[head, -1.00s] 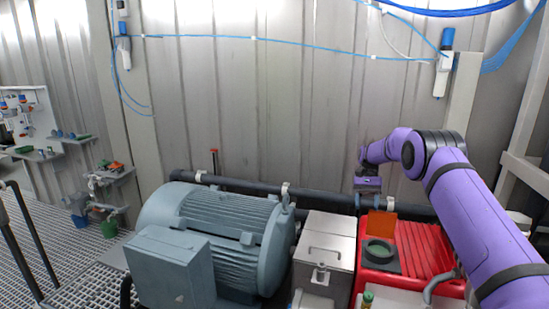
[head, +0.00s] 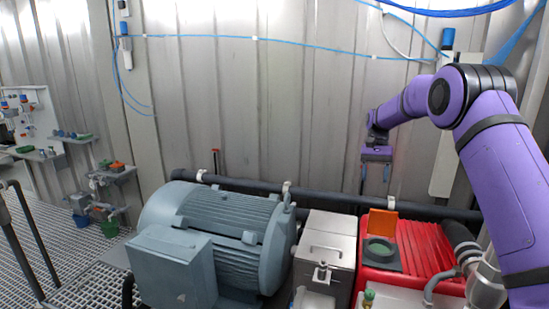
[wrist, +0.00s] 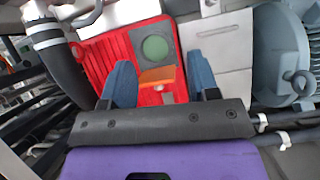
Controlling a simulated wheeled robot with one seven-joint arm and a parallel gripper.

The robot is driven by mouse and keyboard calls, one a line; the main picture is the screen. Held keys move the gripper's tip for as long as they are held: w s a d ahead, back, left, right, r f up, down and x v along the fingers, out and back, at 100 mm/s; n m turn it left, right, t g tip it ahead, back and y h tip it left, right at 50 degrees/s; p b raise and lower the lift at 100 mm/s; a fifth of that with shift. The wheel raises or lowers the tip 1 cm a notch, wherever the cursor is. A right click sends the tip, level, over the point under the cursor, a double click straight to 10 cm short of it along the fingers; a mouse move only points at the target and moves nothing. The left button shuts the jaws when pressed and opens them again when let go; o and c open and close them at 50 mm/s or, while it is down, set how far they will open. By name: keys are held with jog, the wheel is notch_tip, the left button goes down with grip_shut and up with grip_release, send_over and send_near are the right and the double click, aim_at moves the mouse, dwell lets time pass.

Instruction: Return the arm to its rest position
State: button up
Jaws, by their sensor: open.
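My purple arm (head: 493,150) reaches in from the right in the head view. My gripper (head: 375,187) hangs pointing down in front of the corrugated wall, above and behind the red ribbed box. In the wrist view my gripper (wrist: 162,82) shows two blue fingers spread apart with nothing held between them. The red box (head: 425,245) lies below it, with an orange flap (head: 383,222) standing at the dark square port with a green disc (head: 380,250). The box also shows in the wrist view (wrist: 110,58), apart from the fingers.
A large grey motor (head: 215,225) stands left of a metal box (head: 328,250) with a handle. A dark horizontal pipe (head: 330,198) runs along the wall. Blue air lines (head: 300,44) hang higher up. The space around my gripper in front of the wall looks clear.

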jog(key=s+a+r+n+t, duration=0.15)
jog(key=s+r+t, duration=0.35)
jog(key=s+r, duration=1.5)
jog(key=s+f+n+t, duration=0.1)
jog(key=s+f+t, duration=0.1)
jog(key=s, duration=1.2)
jog(key=s+f+n+t+h, duration=0.1)
jog(key=s+f+n+t, duration=0.1)
jog(key=s, duration=1.1)
jog(key=shift+s+f+t+h, duration=0.3)
jog(key=shift+s+f+t, duration=0.1)
jog(key=shift+t, duration=0.5)
